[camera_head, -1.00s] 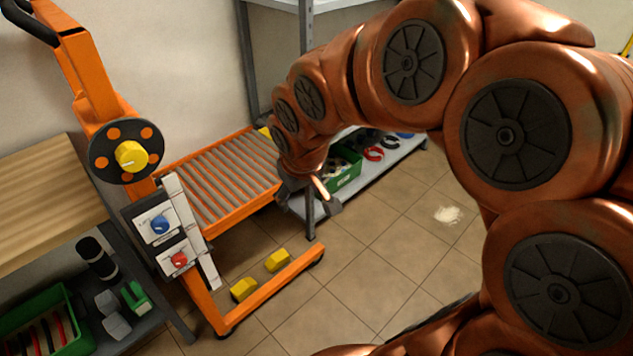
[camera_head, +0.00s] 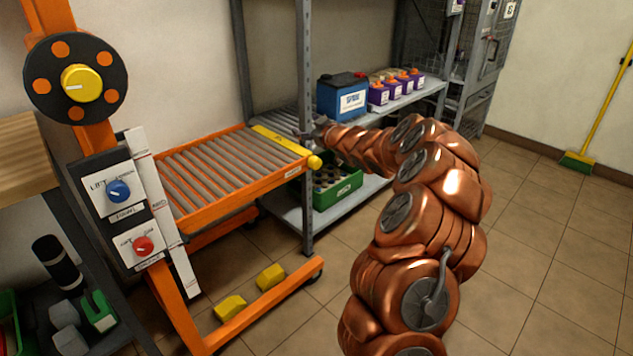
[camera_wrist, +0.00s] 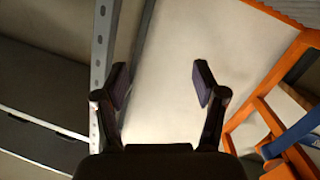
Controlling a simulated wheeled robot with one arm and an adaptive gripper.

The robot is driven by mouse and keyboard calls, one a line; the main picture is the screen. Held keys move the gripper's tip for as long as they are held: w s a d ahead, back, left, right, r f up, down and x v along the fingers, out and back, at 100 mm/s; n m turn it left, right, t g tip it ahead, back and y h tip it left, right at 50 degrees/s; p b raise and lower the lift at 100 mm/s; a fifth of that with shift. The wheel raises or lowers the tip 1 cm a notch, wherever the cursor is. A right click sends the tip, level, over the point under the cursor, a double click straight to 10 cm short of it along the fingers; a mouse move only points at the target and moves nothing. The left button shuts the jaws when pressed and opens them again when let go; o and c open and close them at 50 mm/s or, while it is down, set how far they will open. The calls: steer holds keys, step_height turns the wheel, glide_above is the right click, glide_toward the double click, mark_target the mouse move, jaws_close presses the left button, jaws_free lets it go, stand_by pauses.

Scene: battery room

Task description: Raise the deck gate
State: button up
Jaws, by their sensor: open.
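The deck gate is a yellow bar (camera_head: 280,139) lying across the far right end of the orange roller deck (camera_head: 222,172). A round yellow knob (camera_head: 314,162) sits at its near end. My gripper (camera_head: 298,134) is just beyond and slightly above the bar, close to the shelf post. In the head view it is small and partly hidden by its own wrist. In the wrist view my gripper (camera_wrist: 160,85) has its two dark fingers wide apart with only pale wall between them. The gate is not clearly seen in the wrist view.
A grey shelf post (camera_head: 305,190) stands close behind my gripper. The shelf holds a blue battery (camera_head: 343,97), several purple bottles and a green crate (camera_head: 337,187). The lift's panel has a blue knob (camera_head: 118,190) and a red knob (camera_head: 143,246).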

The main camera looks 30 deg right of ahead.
steer(key=n+y+b, duration=0.1)
steer(key=b, duration=0.3)
glide_above(318, 165)
steer(key=s+a, duration=0.1)
steer(key=s, duration=0.3)
step_height(318, 165, down, 9)
step_height(318, 165, down, 8)
steer(key=s+d+n+t+y+b, duration=0.1)
steer(key=s+d+n+y+b, duration=0.1)
steer(key=s+d+b, duration=0.1)
steer(key=x, duration=0.2)
steer(key=b+x, duration=0.1)
steer(key=x, duration=0.3)
steer(key=shift+s+a+f+b, duration=0.15)
steer(key=shift+a+b, duration=0.1)
steer(key=shift+b, duration=0.15)
steer(key=shift+b+x, duration=0.3)
steer(key=shift+x, duration=0.8)
steer(key=shift+c, duration=0.4)
steer(key=c, duration=1.1)
steer(key=shift+o, duration=0.2)
